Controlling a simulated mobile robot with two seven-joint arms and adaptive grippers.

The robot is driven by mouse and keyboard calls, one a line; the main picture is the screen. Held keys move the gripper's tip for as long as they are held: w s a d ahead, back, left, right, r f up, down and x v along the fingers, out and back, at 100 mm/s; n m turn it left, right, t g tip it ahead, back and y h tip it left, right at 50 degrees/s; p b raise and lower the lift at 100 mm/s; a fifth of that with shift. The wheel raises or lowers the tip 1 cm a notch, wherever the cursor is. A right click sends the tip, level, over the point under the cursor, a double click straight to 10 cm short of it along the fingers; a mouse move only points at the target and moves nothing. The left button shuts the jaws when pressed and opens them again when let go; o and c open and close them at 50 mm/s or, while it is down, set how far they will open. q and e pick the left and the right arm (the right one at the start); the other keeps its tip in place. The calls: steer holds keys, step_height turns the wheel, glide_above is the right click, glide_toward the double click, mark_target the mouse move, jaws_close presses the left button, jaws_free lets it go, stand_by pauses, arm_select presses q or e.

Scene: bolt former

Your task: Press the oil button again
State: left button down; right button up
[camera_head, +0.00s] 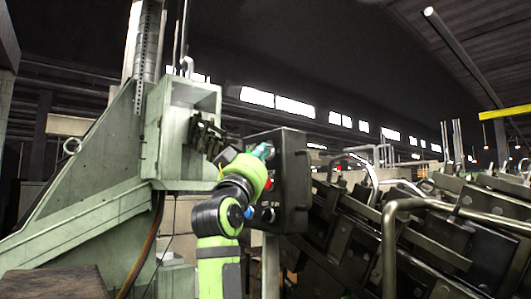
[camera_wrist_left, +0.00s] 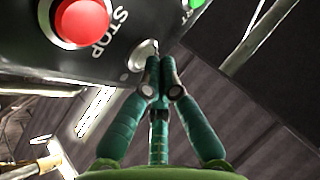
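The dark control box (camera_head: 296,170) stands in the middle of the head view, with a red button (camera_head: 268,184) on its face. My left gripper (camera_head: 263,151) is at the upper part of that face. In the left wrist view, the teal fingers (camera_wrist_left: 159,85) are drawn together with nothing between them. Their tips are close to a silver round button or fitting (camera_wrist_left: 143,54); I cannot tell whether they touch it. A red STOP button (camera_wrist_left: 82,22) is to its left and a green button (camera_wrist_left: 195,3) at the top edge. No oil label is readable. My right gripper is out of view.
A large pale green machine frame (camera_head: 105,185) stands left of the box. Dark machinery with a bent metal rail (camera_head: 390,235) fills the right. A black bracketed part (camera_head: 207,138) sits on the frame just left of the gripper.

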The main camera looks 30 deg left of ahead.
arm_select(q)
steer(key=shift+s+f, duration=0.1)
steer(key=shift+s+a+b, duration=0.3)
steer(key=shift+s+b, duration=0.2)
steer(key=shift+s, duration=0.1)
steer(key=s, duration=0.1)
steer(key=s+a+b, duration=0.1)
steer(key=s, duration=0.1)
steer(key=s+a+b, duration=0.1)
steer(key=shift+s, duration=0.35)
steer(key=shift+d, duration=0.1)
stand_by(0.7)
